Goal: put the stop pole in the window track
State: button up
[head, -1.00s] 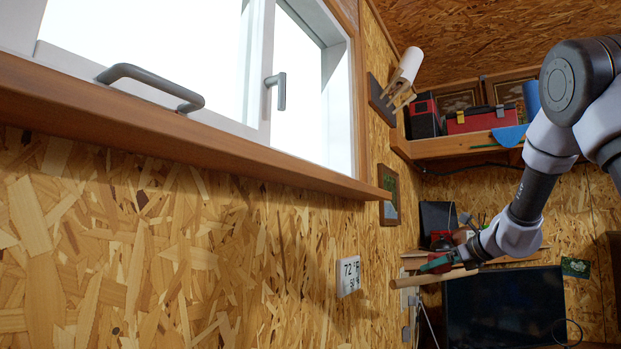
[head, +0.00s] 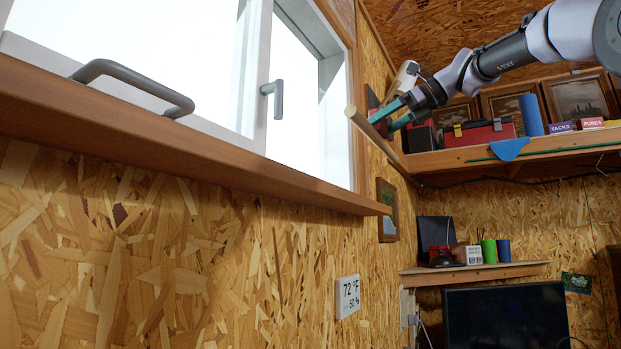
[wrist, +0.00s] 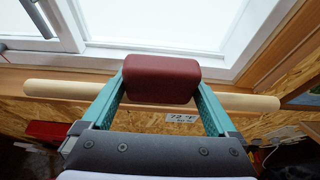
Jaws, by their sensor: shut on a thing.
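The stop pole is a pale wooden rod with a dark red block at its middle. In the wrist view the pole (wrist: 62,90) lies across the picture, and my gripper (wrist: 160,82) is shut on the red block, a teal finger at each side. In the head view the pole (head: 362,124) is in the air right of the window, tilted, with my gripper (head: 389,116) behind its near end. The white window frame (head: 215,134) stands above the wooden sill, and its lower part also shows in the wrist view (wrist: 105,50). The track's groove is hidden in the head view.
A wooden sill (head: 190,150) juts out below the window. A grey handle (head: 135,82) and a window latch (head: 275,98) stick out from the frame. A shelf (head: 530,150) with a red toolbox (head: 478,133) is behind my arm. A thermometer display (head: 347,296) hangs below the sill.

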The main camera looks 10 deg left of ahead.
jog(key=w+a, duration=0.2)
jog(key=a, duration=0.3)
jog(key=w+a, duration=0.2)
jog(key=a, duration=0.4)
jog(key=w+a, duration=0.2)
jog(key=a, duration=0.4)
jog(key=shift+a, duration=0.1)
notch_tip(320, 180, down, 3)
jog(key=shift+r, duration=0.15)
notch_tip(320, 180, down, 4)
jog(key=shift+r, duration=0.25)
jog(key=shift+f, duration=0.45)
jog(key=shift+w, duration=0.1)
jog(key=o, duration=1.4)
jog(key=shift+f, duration=0.15)
jog(key=shift+c, duration=0.2)
